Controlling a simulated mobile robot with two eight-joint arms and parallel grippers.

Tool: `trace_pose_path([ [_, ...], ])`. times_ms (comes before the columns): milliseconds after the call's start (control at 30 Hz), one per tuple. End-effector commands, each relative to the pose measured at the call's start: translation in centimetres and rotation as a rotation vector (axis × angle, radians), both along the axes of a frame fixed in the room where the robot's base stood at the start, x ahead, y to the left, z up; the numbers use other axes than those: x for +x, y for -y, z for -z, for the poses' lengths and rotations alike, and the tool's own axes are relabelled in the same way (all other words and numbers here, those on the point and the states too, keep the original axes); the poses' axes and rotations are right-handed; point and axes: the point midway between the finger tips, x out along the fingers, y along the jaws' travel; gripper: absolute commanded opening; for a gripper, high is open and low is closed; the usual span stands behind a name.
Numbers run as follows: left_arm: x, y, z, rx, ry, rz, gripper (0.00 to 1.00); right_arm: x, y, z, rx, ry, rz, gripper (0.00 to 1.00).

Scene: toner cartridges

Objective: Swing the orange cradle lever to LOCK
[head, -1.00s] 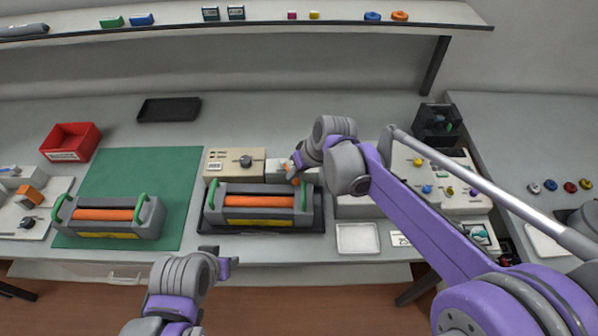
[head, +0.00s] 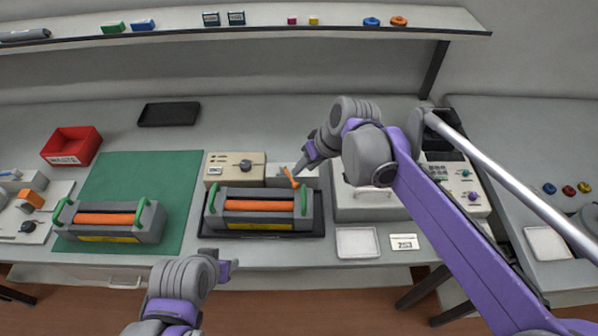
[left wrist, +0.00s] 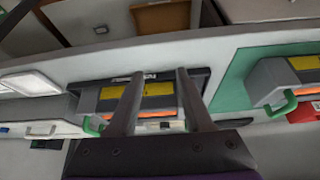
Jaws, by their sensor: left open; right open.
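The orange cradle lever (head: 289,177) stands at the back of the middle cradle, tilted with its upper end to the left. The grey cartridge (head: 232,194) with an orange roller and green handles sits in that cradle's dark tray (head: 262,236). My right gripper (head: 302,167) is open at the lever's right side; whether it touches the lever I cannot tell. No LOCK marking is readable. My left gripper (head: 231,268) is open and empty in front of the bench edge. In the left wrist view its fingers (left wrist: 158,72) show before the same cartridge (left wrist: 155,103).
A second cartridge (head: 152,220) lies on the green mat (head: 150,170) at left. A beige box with a dark knob (head: 245,166) stands just left of the lever. A white machine (head: 360,207) is to its right. A red waste bin (head: 72,146) is at the back left.

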Motion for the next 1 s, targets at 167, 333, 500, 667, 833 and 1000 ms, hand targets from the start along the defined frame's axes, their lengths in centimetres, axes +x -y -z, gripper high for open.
trace_pose_path([
  [167,0.1,0.0,-0.2,0.000,0.001,0.000,0.51,-0.6,0.9,-2.3,0.000,0.000,0.000,0.41],
  [333,0.1,0.0,-0.2,0.000,0.001,0.000,0.51,-0.8,1.1,-2.9,0.000,0.000,-0.001,0.41],
  [500,0.1,0.0,-0.2,0.000,0.001,0.000,0.51,-0.8,1.1,-2.9,0.000,0.000,-0.001,0.41],
  [667,0.5,0.2,-0.6,0.001,-0.003,0.014,0.29,-1.2,1.5,-2.6,-0.004,0.000,0.009,0.41],
  [833,4.7,2.2,-3.7,0.013,-0.034,0.140,0.00,-4.7,4.6,0.1,-0.036,0.006,0.098,0.41],
  [1000,11.7,6.5,-8.6,0.033,-0.081,0.374,0.00,-10.9,9.6,5.0,-0.090,0.027,0.254,0.41],
])
